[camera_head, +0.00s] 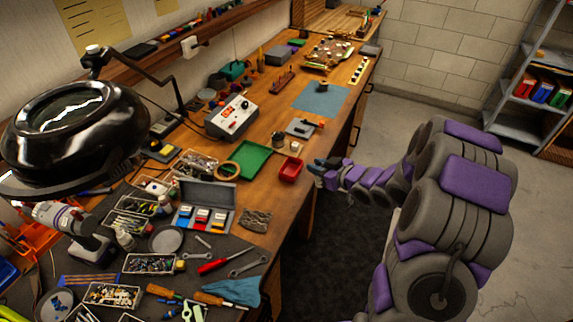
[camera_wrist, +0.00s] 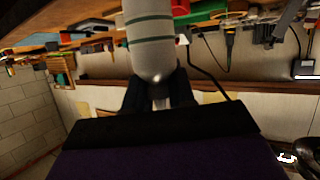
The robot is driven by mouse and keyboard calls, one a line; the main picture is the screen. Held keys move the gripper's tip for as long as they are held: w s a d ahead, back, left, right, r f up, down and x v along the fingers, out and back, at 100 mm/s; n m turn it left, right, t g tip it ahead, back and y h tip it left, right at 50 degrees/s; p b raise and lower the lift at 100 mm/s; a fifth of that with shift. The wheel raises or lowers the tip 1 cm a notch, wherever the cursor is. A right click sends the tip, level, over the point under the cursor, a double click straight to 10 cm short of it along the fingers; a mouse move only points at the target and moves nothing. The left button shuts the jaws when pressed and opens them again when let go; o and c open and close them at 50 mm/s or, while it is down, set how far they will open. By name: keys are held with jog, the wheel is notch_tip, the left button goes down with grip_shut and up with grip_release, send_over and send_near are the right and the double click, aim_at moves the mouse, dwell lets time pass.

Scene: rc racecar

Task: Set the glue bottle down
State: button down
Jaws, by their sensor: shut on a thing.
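In the wrist view, a pale grey-white glue bottle (camera_wrist: 150,35) with dark green bands and a rounded end sits between the dark fingers of my gripper (camera_wrist: 160,97), which is shut on it. The fingers hide part of the bottle. The bottle is too small and covered there to make out clearly. The wrist picture appears upside down, with the bench along its top.
A green tray (camera_head: 247,160), a control box with a red display (camera_head: 231,117) and a blue mat (camera_head: 321,100) lie on the bench. The near dark mat is crowded with tools and parts bins. Bare wood shows right of the green tray. A shelf rack (camera_head: 525,99) stands far right.

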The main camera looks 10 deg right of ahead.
jog(key=b+x, duration=0.4)
jog(key=x, duration=1)
jog(key=shift+r, duration=0.15)
jog(key=shift+a, duration=0.4)
jog(key=c, duration=1)
grip_release()
jog(key=shift+a, duration=0.15)
jog(key=shift+o, duration=0.3)
jog(key=shift+d, duration=0.3)
